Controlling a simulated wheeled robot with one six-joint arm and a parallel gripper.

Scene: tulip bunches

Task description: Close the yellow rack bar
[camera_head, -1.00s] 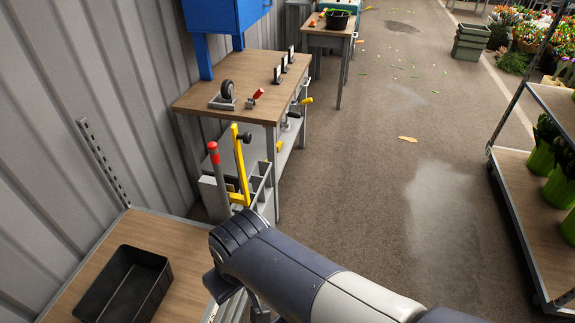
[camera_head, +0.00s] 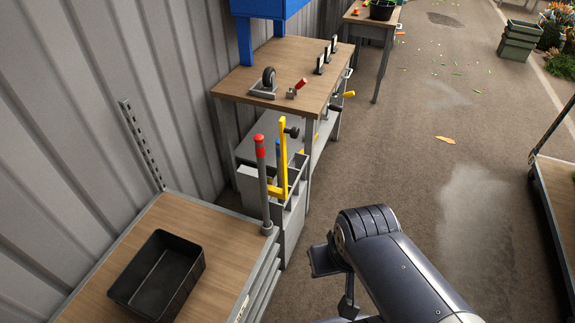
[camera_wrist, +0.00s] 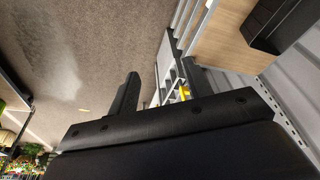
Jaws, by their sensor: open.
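The yellow rack bar (camera_head: 283,155) stands upright with a black knob near its top and a yellow foot reaching left at its lower end. It rises from a grey rack (camera_head: 290,215) beside a grey post with a red top (camera_head: 261,150). My gripper (camera_head: 337,280) is in front and to the right of the rack, apart from the bar. In the wrist view my gripper (camera_wrist: 160,85) shows two spread black fingers with nothing between them held. A bit of the yellow bar (camera_wrist: 184,91) shows by the right finger, which partly hides it.
A wooden-topped shelf (camera_head: 200,235) with a black tray (camera_head: 158,275) is at the lower left. A workbench (camera_head: 290,75) stands behind the rack, below a blue cabinet. The corrugated wall closes the left side. The floor (camera_head: 400,150) to the right is mostly clear.

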